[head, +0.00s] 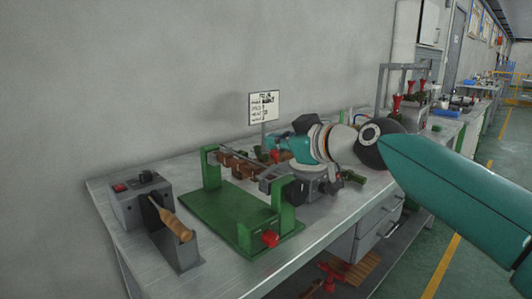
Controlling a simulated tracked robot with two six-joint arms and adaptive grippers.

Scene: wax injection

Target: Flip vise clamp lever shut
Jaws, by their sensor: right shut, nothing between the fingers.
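A green vise-like clamp fixture (228,215) stands on the bench, with a flat green base and two green uprights. A grey bar (232,158) runs between the tops of the uprights. A red knob (269,238) sits low at the front upright. Which part is the lever I cannot tell for sure. My right gripper (300,188) is shut and empty, close to the right of the front upright. Its fingertips are small and hard to separate from the grey and black parts around them, so I cannot tell if they touch the fixture. My left gripper is not in view.
A grey box with a red button (137,200) and a wooden-handled tool in a grey holder (180,243) stand at left. A sign (264,106) stands behind. Brown blocks (238,161) lie behind the fixture. My right arm covers the bench's right side.

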